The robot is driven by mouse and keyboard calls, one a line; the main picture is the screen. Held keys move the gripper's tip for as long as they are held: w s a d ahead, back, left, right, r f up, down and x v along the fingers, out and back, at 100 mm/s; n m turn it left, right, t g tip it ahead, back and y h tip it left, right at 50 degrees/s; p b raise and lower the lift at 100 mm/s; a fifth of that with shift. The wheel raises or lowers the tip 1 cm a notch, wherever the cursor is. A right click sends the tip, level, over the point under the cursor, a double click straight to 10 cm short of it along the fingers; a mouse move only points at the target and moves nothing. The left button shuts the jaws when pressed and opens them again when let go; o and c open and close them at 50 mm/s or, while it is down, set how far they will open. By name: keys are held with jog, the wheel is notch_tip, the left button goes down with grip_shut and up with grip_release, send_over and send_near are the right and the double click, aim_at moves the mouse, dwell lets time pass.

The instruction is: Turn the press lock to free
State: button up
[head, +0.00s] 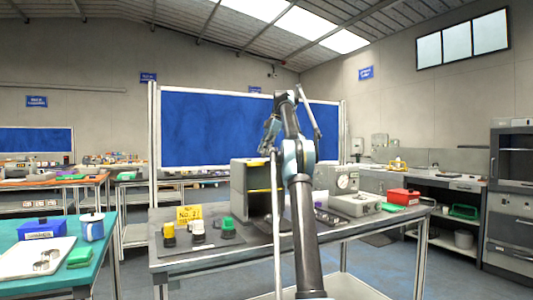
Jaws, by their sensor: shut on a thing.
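My gripper (268,140) shows small and dark at the far end of my arm, above the middle of the grey worktable (200,262). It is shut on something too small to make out. A dark grey box-shaped unit with a yellow stripe (240,190) stands just below it and is partly covered by my arm. I cannot pick out the press lock for certain. My arm hides part of the table's middle.
On the table are a yellow sign (188,213), yellow, white and green pieces on a dark mat, a dial unit (345,180), a grey device (355,204) and a red box (403,196). A teal table (100,246) stands at left, a dark cabinet (510,185) at right.

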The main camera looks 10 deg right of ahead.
jog(key=shift+w+f+n, duration=0.1)
jog(key=shift+w+n, duration=0.15)
jog(key=shift+n, duration=0.35)
dwell(0.3)
jog(key=o, duration=1)
jog(key=shift+w+d+f, duration=0.1)
jog(key=shift+d+f, duration=0.05)
